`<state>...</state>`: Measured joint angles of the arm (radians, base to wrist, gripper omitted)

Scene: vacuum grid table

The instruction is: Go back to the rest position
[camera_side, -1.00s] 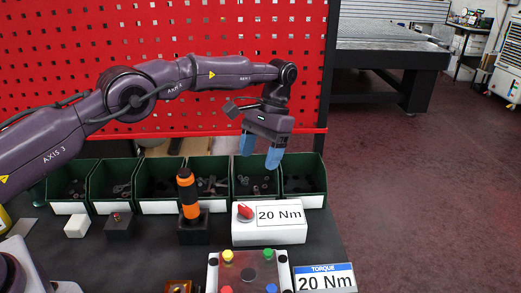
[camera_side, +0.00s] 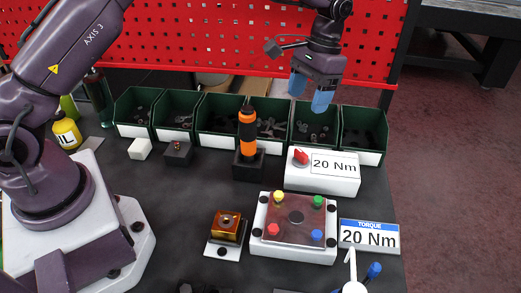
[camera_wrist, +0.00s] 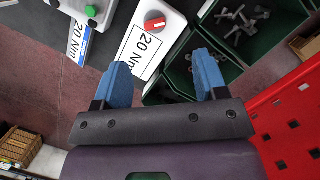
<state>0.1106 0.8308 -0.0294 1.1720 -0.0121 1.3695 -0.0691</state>
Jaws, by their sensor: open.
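My gripper (camera_side: 310,97) is in the upper right of the side view, with blue fingers pointing down. It hangs above the row of green bins and the white 20 Nm box (camera_side: 321,181). In the wrist view my gripper (camera_wrist: 159,84) is open, with nothing between its fingers. The white box (camera_wrist: 150,40) with its red knob lies beyond the fingertips there, and my gripper is apart from it.
Green bins (camera_side: 364,158) with small metal parts line the back below a red perforated panel (camera_side: 200,45). An orange and black screwdriver (camera_side: 247,130) stands in a dark holder. A white fixture with coloured knobs (camera_side: 260,240) and a TORQUE sign (camera_side: 369,236) are in front.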

